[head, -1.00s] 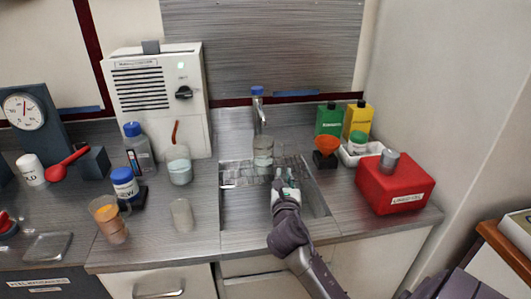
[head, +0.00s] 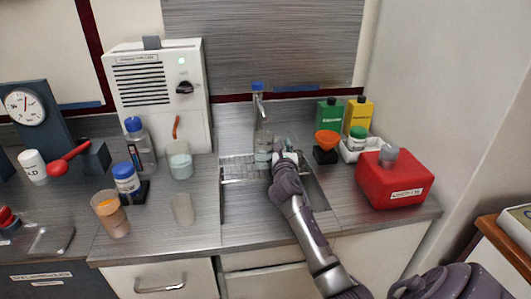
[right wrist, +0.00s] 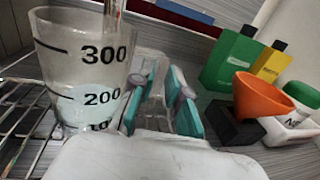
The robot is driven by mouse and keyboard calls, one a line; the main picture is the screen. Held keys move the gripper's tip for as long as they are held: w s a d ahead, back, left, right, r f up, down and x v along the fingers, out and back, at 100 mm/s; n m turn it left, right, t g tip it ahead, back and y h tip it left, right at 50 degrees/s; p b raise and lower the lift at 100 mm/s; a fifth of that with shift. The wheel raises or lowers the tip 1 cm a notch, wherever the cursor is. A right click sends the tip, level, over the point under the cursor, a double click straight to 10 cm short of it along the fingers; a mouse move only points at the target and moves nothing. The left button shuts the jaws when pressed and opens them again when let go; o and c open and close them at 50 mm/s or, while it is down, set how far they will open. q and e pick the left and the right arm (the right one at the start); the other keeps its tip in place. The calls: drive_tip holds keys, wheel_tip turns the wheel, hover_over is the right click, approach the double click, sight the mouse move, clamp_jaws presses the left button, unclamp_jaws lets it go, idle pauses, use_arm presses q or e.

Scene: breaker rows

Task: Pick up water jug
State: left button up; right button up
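The clear water jug (head: 263,147) stands upright in the sink under the tap. In the right wrist view the jug (right wrist: 85,60) fills the left side, with printed marks 200 and 300 and pale liquid up to about 200. My right gripper (head: 284,149) is close on the jug's right side. In the right wrist view its teal-padded fingers (right wrist: 163,100) are apart. A clear curved part, seemingly the jug's handle (right wrist: 151,62), shows at and behind the fingers; I cannot tell whether they touch it. My left gripper is out of view.
The tap (head: 261,105) rises behind the jug. An orange funnel (head: 327,140) on a dark stand, a green bottle (head: 328,117), a yellow bottle (head: 358,113) and a red container (head: 397,180) stand right of the sink. A beaker (head: 180,162) stands left.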

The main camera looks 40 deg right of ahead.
clamp_jaws()
idle(0.3)
drive_tip(key=shift+r, duration=0.15)
